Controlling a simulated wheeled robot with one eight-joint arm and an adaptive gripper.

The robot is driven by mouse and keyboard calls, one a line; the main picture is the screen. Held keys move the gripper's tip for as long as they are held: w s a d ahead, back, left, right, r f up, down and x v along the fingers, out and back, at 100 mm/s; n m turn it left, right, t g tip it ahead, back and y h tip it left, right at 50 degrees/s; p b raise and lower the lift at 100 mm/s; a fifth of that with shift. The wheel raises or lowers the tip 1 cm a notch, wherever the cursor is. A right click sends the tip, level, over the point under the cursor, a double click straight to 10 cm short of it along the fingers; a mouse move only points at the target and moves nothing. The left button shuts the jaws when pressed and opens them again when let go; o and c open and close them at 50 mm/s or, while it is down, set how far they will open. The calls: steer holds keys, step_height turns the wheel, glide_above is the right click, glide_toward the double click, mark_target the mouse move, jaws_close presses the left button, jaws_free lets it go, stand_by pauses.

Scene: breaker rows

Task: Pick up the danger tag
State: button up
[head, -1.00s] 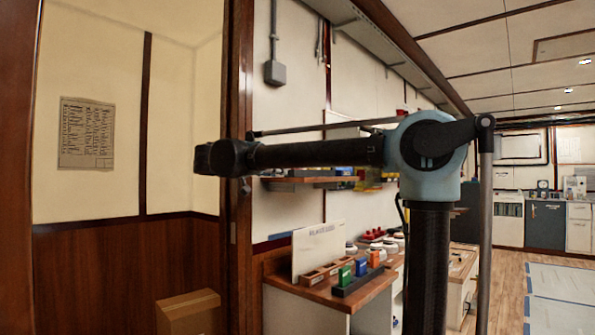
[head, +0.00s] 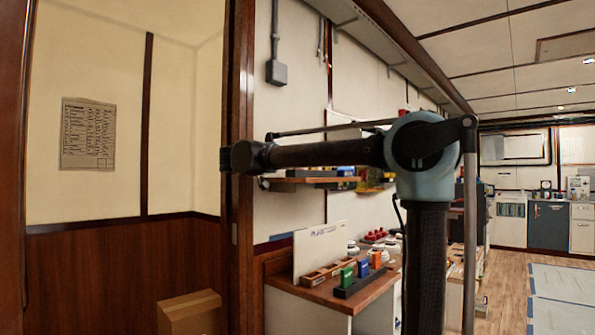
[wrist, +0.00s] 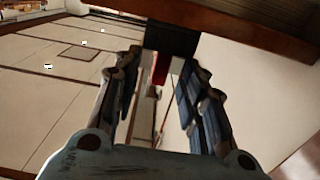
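I cannot make out a danger tag for certain in either view. In the wrist view my gripper (wrist: 160,65) has its two dark fingers apart, with open space between them. A small red and white thing (wrist: 161,68) shows through that gap, below a dark block (wrist: 172,38); it is too small and blurred to name, and I cannot tell how far off it is. My gripper does not show clearly in the head view, where my arm reaches left in front of the wooden post.
A counter (head: 335,297) carries a white sign board (head: 319,247) and several coloured blocks. A wall shelf (head: 310,181) with small items is partly behind my arm. A cardboard box (head: 190,312) stands at the lower left. Floor at the right is open, with pale mats.

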steer(key=shift+x, duration=2.85)
steer(key=shift+a, duration=0.1)
jaws_close()
